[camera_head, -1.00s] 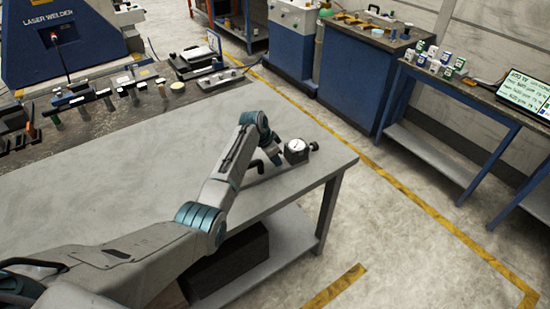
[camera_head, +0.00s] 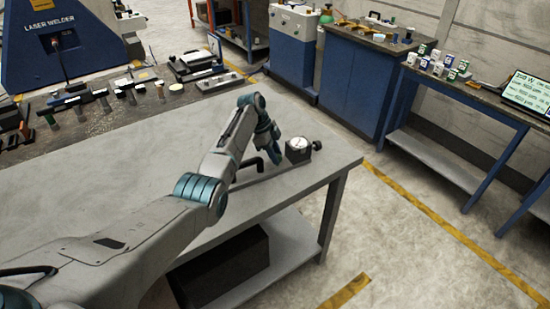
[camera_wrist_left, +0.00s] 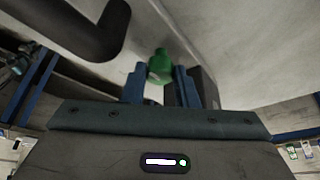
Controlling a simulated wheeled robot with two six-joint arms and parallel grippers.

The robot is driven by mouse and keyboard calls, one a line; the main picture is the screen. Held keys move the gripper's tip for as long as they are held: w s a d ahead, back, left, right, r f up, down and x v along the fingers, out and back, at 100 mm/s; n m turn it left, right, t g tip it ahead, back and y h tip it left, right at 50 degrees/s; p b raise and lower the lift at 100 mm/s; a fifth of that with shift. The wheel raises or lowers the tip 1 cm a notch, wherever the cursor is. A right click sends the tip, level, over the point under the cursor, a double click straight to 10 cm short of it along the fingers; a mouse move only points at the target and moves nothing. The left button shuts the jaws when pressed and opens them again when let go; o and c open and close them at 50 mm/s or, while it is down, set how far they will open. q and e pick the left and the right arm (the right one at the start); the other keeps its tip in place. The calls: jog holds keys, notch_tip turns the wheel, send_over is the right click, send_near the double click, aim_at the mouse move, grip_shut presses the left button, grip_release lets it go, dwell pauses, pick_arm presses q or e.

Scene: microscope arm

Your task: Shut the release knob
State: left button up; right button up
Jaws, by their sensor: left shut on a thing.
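The release knob looks to be the small green knob (camera_wrist_left: 160,66) in the left wrist view, on the underside or side of a pale grey bar (camera_wrist_left: 225,40). My left gripper (camera_wrist_left: 160,85) has a blue finger on each side of the green knob and is shut on it. In the head view my left gripper (camera_head: 274,155) is beside the dial gauge (camera_head: 299,146) near the table's right end. The knob is hidden there. A black curved handle (camera_head: 270,152) stands close by, and it fills the upper left of the wrist view (camera_wrist_left: 100,35). My right gripper is out of view.
The grey table (camera_head: 110,165) is mostly clear in its middle. Tools and small parts (camera_head: 100,97) lie along its far left side. A black box (camera_head: 225,270) sits on the lower shelf. Blue cabinets (camera_head: 350,85) and a side bench (camera_head: 470,100) stand beyond open floor.

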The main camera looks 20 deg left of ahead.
pick_arm(q)
jog(key=shift+m, duration=0.3)
jog(key=o, duration=1)
jog(key=shift+r, duration=0.1)
jog(key=shift+a, duration=0.1)
jog(key=shift+a+r+b, duration=0.15)
jog(key=shift+r+b, duration=0.2)
jog(key=shift+r, duration=0.05)
jog(key=b+v, duration=0.2)
jog(key=v, duration=0.8)
